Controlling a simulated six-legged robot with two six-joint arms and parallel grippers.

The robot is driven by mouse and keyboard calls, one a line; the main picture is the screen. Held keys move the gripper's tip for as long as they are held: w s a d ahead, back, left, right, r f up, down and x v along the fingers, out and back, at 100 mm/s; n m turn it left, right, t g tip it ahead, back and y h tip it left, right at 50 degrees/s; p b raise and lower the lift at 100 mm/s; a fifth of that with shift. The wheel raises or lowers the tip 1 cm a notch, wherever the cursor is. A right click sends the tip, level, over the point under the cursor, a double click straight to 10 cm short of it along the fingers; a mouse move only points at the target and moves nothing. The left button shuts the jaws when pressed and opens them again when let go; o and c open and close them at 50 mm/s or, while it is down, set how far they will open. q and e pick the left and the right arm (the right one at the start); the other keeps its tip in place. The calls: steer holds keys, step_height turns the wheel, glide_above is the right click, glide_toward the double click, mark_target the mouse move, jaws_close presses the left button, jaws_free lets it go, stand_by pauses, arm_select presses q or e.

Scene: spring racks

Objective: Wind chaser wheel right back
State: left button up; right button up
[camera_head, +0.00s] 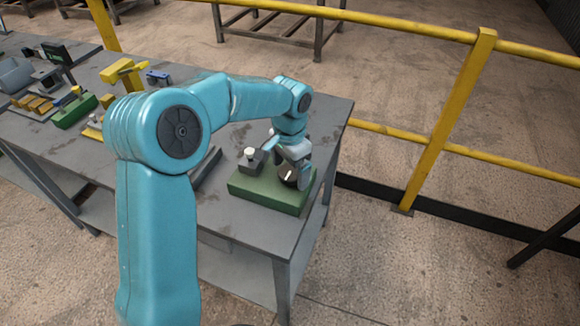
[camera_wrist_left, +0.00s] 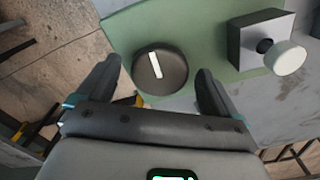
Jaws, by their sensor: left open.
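The wheel is a dark round knob with a white line across its top, on a green block (camera_head: 262,196). In the head view only part of the wheel (camera_head: 288,174) shows beneath my left gripper (camera_head: 293,160). In the left wrist view the wheel (camera_wrist_left: 160,72) lies between and just beyond the two open fingers of my left gripper (camera_wrist_left: 158,92), with a gap on either side. The white line points nearly up and down there. A grey box with a white knob (camera_wrist_left: 289,57) stands on the same green block, right of the wheel in the wrist view. My right gripper is not in view.
The grey metal table (camera_head: 225,205) ends close to the green block. Yellow railing (camera_head: 440,130) stands beyond it. Other fixtures, including a yellow one (camera_head: 122,72) and a small green block (camera_head: 75,110), sit on the table's left part.

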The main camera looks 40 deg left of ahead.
arm_select(q)
steer(key=c, duration=1)
steer(key=shift+c, duration=0.2)
steer(key=n, duration=0.3)
steer(key=shift+n+b, duration=0.35)
steer(key=shift+n, duration=0.05)
steer(key=n, duration=0.4)
steer(key=shift+w+n+b, duration=0.1)
steer(key=shift+n+b, duration=0.2)
steer(key=shift+b, duration=0.05)
steer(key=n, duration=0.4)
steer(key=shift+b, duration=0.3)
steer(key=shift+r+n+b, duration=0.15)
steer(key=shift+n+b, duration=0.15)
steer(key=shift+n, duration=2.2)
steer(key=shift+w, duration=0.1)
